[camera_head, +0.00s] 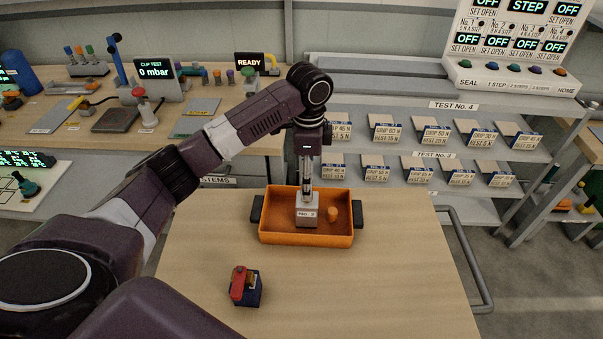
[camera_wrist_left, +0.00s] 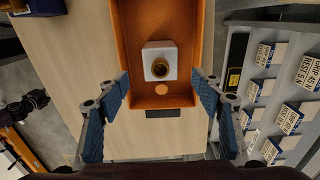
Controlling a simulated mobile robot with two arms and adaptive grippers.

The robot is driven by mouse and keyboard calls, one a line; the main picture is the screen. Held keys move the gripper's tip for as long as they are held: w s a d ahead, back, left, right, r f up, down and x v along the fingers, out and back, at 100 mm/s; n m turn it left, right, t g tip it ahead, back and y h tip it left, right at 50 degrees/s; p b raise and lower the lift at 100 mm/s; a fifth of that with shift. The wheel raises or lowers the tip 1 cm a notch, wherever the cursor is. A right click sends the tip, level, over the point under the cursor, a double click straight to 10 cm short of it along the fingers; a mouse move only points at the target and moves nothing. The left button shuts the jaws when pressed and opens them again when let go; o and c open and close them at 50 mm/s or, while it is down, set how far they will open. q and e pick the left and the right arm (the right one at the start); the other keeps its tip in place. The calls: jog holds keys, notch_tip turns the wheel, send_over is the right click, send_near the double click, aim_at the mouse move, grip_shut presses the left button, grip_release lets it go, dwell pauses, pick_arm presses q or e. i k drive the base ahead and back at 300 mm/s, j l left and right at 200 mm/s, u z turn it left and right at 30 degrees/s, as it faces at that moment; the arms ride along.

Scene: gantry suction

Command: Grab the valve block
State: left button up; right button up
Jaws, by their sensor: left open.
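The valve block, as I take it, is a pale grey-white block (camera_head: 306,214) with a label on its front and a round brass port on top. It stands in an orange tray (camera_head: 340,241). In the left wrist view the block (camera_wrist_left: 151,70) is between and beyond the fingers, with its port facing the camera. My left gripper (camera_head: 306,194) points down above the block. Its blue-padded fingers (camera_wrist_left: 160,105) are wide apart and empty, clear of the block in that view.
A small orange cylinder (camera_head: 333,214) stands right of the block in the tray. A dark blue block with a red lever (camera_head: 246,290) sits on the table (camera_head: 370,295) nearer me. The table's front right is clear. Shelves with cards (camera_head: 430,132) stand behind.

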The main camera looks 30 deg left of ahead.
aim_at(251, 295)
jog(key=u, duration=1.45)
